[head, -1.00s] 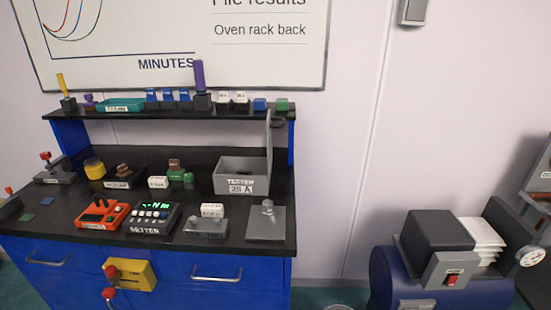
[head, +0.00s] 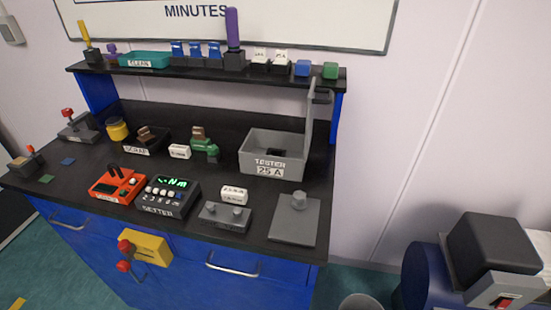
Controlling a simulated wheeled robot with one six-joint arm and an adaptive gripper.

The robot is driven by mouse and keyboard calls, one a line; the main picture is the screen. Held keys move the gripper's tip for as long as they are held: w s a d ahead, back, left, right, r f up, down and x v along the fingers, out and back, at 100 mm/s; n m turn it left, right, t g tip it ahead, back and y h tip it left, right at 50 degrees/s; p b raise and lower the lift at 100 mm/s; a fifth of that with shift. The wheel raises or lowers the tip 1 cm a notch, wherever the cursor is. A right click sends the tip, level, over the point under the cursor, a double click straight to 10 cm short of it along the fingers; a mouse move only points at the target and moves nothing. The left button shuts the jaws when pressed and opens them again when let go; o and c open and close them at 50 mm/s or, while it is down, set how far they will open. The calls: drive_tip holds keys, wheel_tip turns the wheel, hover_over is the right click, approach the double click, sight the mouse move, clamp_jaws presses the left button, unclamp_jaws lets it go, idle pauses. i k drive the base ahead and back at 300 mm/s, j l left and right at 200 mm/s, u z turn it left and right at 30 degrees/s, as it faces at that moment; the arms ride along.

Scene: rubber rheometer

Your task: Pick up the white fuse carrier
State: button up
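Several small white blocks could be the white fuse carrier. One white block (head: 180,151) lies on the black bench top, between the scrap tray and the green part. Another white block (head: 234,194), with small black print, is at the back of a low grey holder (head: 224,214); I cannot tell whether it rests on it. Two white printed pieces, left (head: 259,54) and right (head: 281,57), sit in dark bases on the raised shelf. My gripper is not in view.
A grey tester box (head: 262,168) marked 25 A stands open, its lid upright. A grey plate with a knob (head: 296,219), a setter (head: 166,196) and an orange device (head: 117,186) line the bench front. A blue machine (head: 425,265) stands right, beyond floor space.

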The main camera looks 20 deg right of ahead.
sight(281, 55)
drive_tip(key=i+j, duration=0.15)
drive_tip(key=j, duration=0.25)
drive_tip(key=i+j+z, duration=0.1)
drive_tip(key=j, duration=0.3)
drive_tip(key=i+j+z, duration=0.1)
drive_tip(key=j, duration=0.3)
drive_tip(key=i+j, duration=0.2)
drive_tip(key=j, duration=0.2)
drive_tip(key=i+j+z, duration=0.1)
drive_tip(key=j, duration=0.35)
drive_tip(key=i+j, duration=0.15)
drive_tip(key=j, duration=0.25)
drive_tip(key=z, duration=0.05)
